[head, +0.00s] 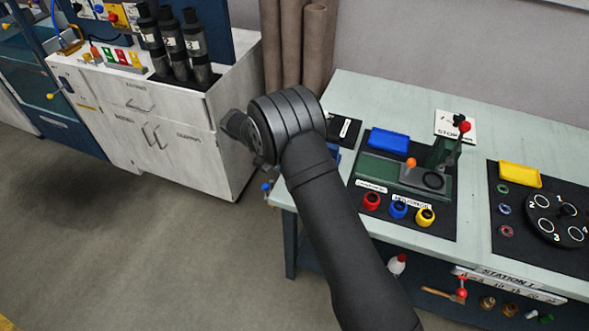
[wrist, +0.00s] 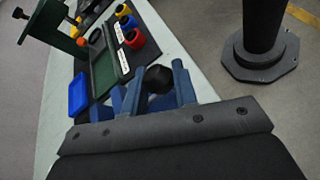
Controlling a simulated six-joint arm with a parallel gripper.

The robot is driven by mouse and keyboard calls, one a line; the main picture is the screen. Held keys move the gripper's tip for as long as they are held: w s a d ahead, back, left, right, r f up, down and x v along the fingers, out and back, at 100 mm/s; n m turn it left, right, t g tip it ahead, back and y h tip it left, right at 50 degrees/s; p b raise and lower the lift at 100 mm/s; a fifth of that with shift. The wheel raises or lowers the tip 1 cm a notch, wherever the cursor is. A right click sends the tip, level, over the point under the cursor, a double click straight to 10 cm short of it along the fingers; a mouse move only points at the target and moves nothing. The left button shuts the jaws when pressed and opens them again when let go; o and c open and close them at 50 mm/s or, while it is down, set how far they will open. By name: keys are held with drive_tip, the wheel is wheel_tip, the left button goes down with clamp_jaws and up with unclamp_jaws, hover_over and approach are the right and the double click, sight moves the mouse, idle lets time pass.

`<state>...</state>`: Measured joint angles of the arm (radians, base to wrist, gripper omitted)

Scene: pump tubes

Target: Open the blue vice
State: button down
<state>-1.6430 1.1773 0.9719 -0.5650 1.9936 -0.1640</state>
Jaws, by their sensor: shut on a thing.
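The blue vice (wrist: 135,98) is at the near corner of the pale green bench, just beyond my gripper (wrist: 165,125) in the wrist view. Its blue arms show around a black round part (wrist: 158,78). In the head view my wrist covers most of the vice. A small blue part (head: 333,152) shows to the right of my arm, and a blue ball of its handle (head: 266,187) shows below my wrist. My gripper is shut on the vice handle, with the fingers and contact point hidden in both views.
On the bench (head: 377,92) stand a green fixture (head: 405,178), a blue tray (head: 389,142), and red, blue and yellow cups (head: 398,209). A white cabinet (head: 185,145) with black tubes (head: 172,42) stands left. Open floor (head: 150,250) lies between it and the bench.

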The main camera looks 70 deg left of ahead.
drive_tip(key=c, duration=1.2)
unclamp_jaws()
drive_tip(key=shift+o, duration=0.2)
drive_tip(key=shift+w+d+r+g+y, duration=0.2)
drive_tip(key=shift+w+d+g+y, duration=0.2)
drive_tip(key=shift+g+y, duration=0.1)
drive_tip(key=shift+w+d+r+g+y, duration=0.2)
drive_tip(key=shift+w+d+g+y, duration=0.2)
drive_tip(key=shift+g+y, duration=0.1)
drive_tip(key=w+d+f+g+y, duration=0.2)
drive_tip(key=w+d+g+y, duration=0.3)
drive_tip(key=g+y, duration=0.25)
wheel_tip(320, 180, up, 16)
drive_tip(key=w, duration=0.3)
drive_tip(key=w+d+r+n+t, duration=0.1)
drive_tip(key=w+d+r+n, duration=0.4)
drive_tip(key=w+r, duration=0.3)
drive_tip(key=shift+w+d+r+y, duration=0.25)
drive_tip(key=shift+w+r+y, duration=0.1)
drive_tip(key=shift+w+y, duration=0.1)
